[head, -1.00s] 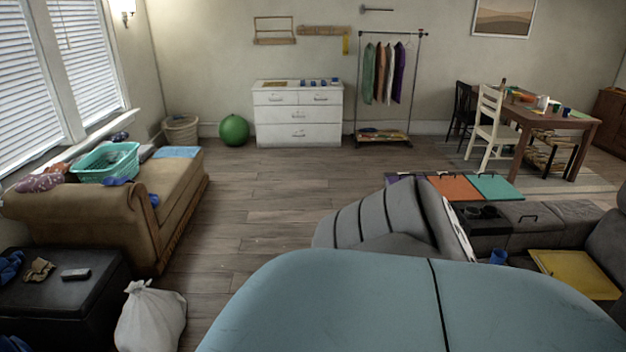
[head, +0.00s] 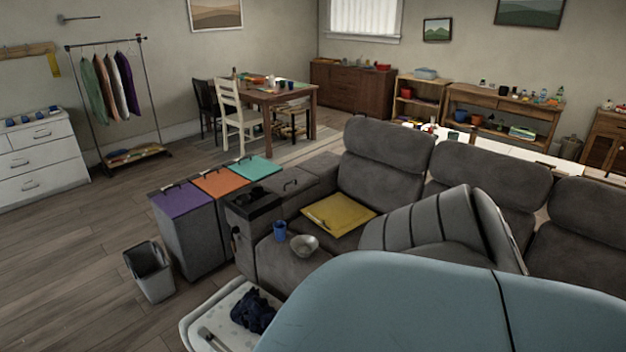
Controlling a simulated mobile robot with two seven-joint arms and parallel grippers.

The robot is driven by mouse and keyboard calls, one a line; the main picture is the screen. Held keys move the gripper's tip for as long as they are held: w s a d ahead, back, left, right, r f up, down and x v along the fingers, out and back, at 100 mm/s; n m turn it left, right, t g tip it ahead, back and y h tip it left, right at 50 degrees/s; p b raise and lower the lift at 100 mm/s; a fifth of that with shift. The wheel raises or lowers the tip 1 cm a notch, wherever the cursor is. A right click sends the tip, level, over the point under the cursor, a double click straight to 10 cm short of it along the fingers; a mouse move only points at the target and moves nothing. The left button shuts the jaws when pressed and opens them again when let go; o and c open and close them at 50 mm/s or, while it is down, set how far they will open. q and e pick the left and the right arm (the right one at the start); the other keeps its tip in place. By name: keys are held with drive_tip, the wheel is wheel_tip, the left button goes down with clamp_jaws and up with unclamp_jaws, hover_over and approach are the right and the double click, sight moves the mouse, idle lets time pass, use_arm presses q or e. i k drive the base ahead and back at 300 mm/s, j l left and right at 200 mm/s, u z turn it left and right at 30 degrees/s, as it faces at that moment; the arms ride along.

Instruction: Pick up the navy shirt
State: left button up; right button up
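A crumpled dark navy cloth (head: 253,311), which looks like the navy shirt, lies on a pale, light-topped surface (head: 222,306) at the bottom of the head view, left of centre. My own blue body part hides some of that surface and comes close to the cloth's right side. Neither of my grippers is in view. Nothing is seen touching the cloth.
A grey bin (head: 150,272) stands on the floor left of the pale surface. Behind are a sorter with purple, orange and teal lids (head: 216,184) and a grey sofa (head: 382,165) holding a blue cup (head: 279,231), metal bowl (head: 304,246) and yellow board (head: 338,213). The left floor is clear.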

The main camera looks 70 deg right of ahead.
sight(253, 313)
drive_tip(key=z, duration=1.85)
drive_tip(key=i+l, duration=0.25)
drive_tip(key=i, duration=0.2)
drive_tip(key=i+l+z, duration=0.1)
drive_tip(key=i, duration=0.3)
drive_tip(key=i+l, duration=0.3)
drive_tip(key=i, duration=0.15)
drive_tip(key=i+l+z, duration=0.1)
drive_tip(key=i, duration=0.3)
drive_tip(key=l, duration=0.1)
